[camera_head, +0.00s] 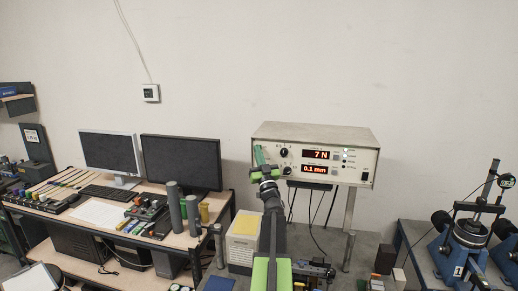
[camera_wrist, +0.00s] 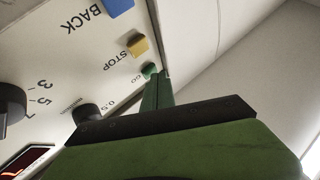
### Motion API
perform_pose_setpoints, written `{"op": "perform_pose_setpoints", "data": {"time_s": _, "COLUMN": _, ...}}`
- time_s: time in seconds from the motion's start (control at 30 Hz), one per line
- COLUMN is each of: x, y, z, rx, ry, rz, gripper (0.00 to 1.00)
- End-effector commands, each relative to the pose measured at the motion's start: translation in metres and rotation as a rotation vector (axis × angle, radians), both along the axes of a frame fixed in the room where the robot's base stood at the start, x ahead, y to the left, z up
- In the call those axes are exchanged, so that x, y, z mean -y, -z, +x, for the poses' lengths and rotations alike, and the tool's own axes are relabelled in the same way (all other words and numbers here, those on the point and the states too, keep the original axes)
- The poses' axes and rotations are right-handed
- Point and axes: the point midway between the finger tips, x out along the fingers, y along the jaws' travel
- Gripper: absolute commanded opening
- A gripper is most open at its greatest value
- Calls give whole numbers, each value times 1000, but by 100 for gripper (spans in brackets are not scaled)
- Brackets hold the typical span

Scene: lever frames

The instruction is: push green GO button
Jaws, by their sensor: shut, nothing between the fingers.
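The green GO button (camera_wrist: 148,70) sits on the cream front panel (camera_wrist: 60,50) of the instrument, below the yellow STOP button (camera_wrist: 137,44) and the blue BACK button (camera_wrist: 117,7) in the wrist view. My gripper (camera_wrist: 158,78) is shut and empty, its green fingertips right beside the GO button. I cannot tell whether they touch it. In the head view my gripper (camera_head: 258,155) is at the left end of the instrument's front (camera_head: 330,142). The GO button cannot be made out there. The red displays read 7 N and 0.1 mm.
Black knobs (camera_wrist: 88,113) stick out of the panel near my gripper. The instrument stands on a raised metal support (camera_head: 350,210). A desk with two monitors (camera_head: 180,163) is at left, and blue equipment (camera_head: 460,250) is at right.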

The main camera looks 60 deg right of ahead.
Motion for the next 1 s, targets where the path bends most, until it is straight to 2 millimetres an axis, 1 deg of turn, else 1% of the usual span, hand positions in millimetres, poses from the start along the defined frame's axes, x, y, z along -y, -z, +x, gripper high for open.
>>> {"op": "perform_pose_setpoints", "data": {"time_s": 0.2, "x": -12, "y": 0, "z": -4, "rx": 0, "ry": 0, "rz": 0, "gripper": 0}}
{"op": "perform_pose_setpoints", "data": {"time_s": 0.57, "x": -14, "y": 0, "z": -4, "rx": 0, "ry": 0, "rz": 0, "gripper": 0}}
{"op": "perform_pose_setpoints", "data": {"time_s": 0.67, "x": -21, "y": 0, "z": -7, "rx": 0, "ry": 0, "rz": 0, "gripper": 0}}
{"op": "perform_pose_setpoints", "data": {"time_s": 1.0, "x": -54, "y": 0, "z": -18, "rx": 1, "ry": 0, "rz": -1, "gripper": 0}}
